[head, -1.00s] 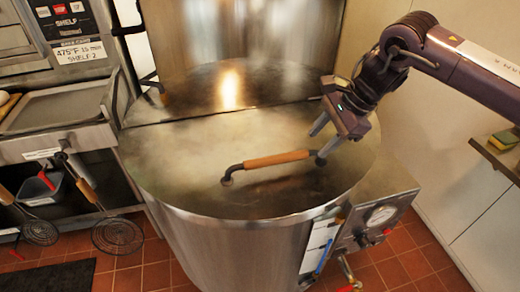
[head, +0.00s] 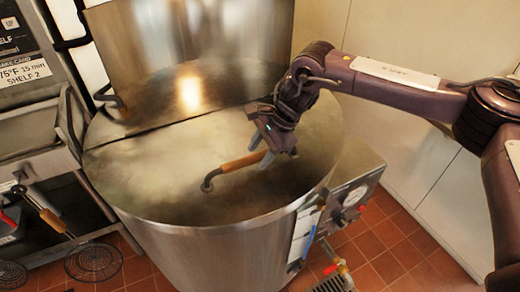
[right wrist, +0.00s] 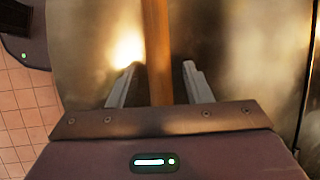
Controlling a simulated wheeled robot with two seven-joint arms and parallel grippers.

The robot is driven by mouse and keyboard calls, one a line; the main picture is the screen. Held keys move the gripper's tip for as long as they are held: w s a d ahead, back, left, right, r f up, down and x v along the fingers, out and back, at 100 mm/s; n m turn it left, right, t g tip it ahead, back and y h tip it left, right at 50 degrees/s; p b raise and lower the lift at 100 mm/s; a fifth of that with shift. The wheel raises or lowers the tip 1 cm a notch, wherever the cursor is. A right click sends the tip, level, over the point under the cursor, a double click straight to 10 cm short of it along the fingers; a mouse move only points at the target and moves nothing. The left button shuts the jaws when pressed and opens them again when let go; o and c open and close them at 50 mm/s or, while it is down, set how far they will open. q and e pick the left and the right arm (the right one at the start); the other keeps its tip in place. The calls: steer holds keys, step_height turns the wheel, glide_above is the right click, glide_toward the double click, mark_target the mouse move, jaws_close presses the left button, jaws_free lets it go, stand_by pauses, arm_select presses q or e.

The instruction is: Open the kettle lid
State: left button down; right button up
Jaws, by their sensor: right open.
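The large round steel kettle (head: 215,245) stands in the middle of the head view. Its front lid half (head: 150,178) lies flat and looks hazy. A bar handle with an orange wooden grip (head: 236,163) and dark ends is fixed on this lid. My right gripper (head: 262,150) is over the right part of the handle, which it partly hides. In the right wrist view, the wooden grip (right wrist: 158,50) runs between the two open fingers (right wrist: 160,84), with a gap on each side. My left gripper is out of view.
A tall shiny steel panel (head: 195,45) rises behind the kettle. A control box with a dial (head: 355,195) is at the kettle's right. Wire skimmers (head: 93,262) hang at the left, by a metal counter.

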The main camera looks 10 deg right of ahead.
steer(key=shift+d, duration=0.1)
steer(key=c, duration=1)
steer(key=w+a+r+p, duration=0.1)
steer(key=w+r+p, duration=0.3)
steer(key=r+p, duration=0.2)
steer(key=w+a+r+p, duration=0.1)
steer(key=w+r+p, duration=0.3)
steer(key=r+p, duration=0.3)
step_height(320, 180, up, 4)
steer(key=shift+a+f+p, duration=0.15)
steer(key=shift+a+p, duration=0.15)
steer(key=shift+a, duration=0.05)
steer(key=shift+f, duration=0.1)
